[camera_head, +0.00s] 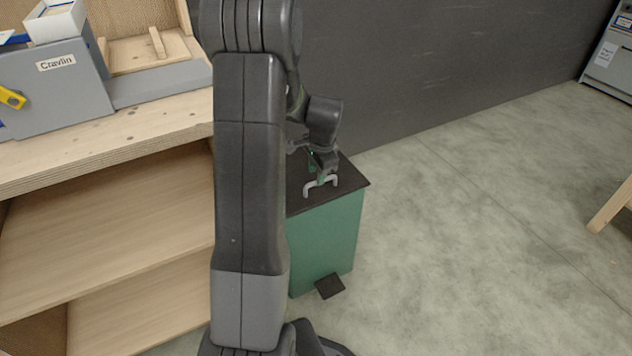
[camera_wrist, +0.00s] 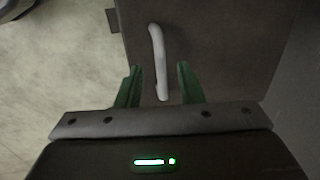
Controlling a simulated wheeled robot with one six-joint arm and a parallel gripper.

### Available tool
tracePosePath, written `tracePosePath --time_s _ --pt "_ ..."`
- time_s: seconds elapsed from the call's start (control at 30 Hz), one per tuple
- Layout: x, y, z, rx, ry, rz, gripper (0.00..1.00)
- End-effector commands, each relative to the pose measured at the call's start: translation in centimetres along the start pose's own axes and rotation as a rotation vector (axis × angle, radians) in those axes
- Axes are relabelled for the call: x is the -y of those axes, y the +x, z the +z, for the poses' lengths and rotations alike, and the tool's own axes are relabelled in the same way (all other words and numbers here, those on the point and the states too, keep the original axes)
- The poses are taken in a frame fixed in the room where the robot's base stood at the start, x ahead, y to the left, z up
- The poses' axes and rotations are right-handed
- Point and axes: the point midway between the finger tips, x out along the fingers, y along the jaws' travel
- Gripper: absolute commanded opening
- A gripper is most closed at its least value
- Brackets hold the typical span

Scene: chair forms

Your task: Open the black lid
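A green bin (camera_head: 327,239) stands on the floor with a flat black lid (camera_head: 349,177) lying closed on top. A light grey bar handle (camera_head: 307,189) sits on the lid. My gripper (camera_head: 318,179) is at the handle, partly hidden by my arm. In the wrist view the handle (camera_wrist: 157,52) reaches down between the two green fingertips of my gripper (camera_wrist: 158,82). The fingers are apart, with a gap on each side of the handle. The lid (camera_wrist: 217,50) fills much of that view.
A black pedal (camera_head: 329,286) sticks out at the bin's foot. A wooden shelf bench (camera_head: 110,145) with a grey Cravlin box (camera_head: 50,85) stands left. A dark wall (camera_head: 440,60) rises behind the bin. Floor to the right (camera_head: 470,240) is clear up to a wooden leg (camera_head: 610,207).

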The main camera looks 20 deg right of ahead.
Motion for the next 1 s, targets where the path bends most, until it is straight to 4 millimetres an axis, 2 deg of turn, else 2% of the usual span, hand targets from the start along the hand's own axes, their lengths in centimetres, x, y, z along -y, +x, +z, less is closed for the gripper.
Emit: tracePosePath --time_s 0.03,0.2,0.57,0.73,0.77,1.0 --pt "-0.1 1.0 0.0 0.001 0.0 0.001 0.34" --pt "0.0 2.6 0.0 0.0 0.0 0.0 0.34" --pt "0.0 3.0 0.0 0.0 0.0 -0.001 0.34" --pt "0.0 3.0 0.0 0.0 0.0 -0.001 0.03" --pt "0.0 2.9 0.0 0.0 0.0 -0.001 0.0" --pt "0.1 2.9 0.0 0.0 0.0 0.0 0.0"
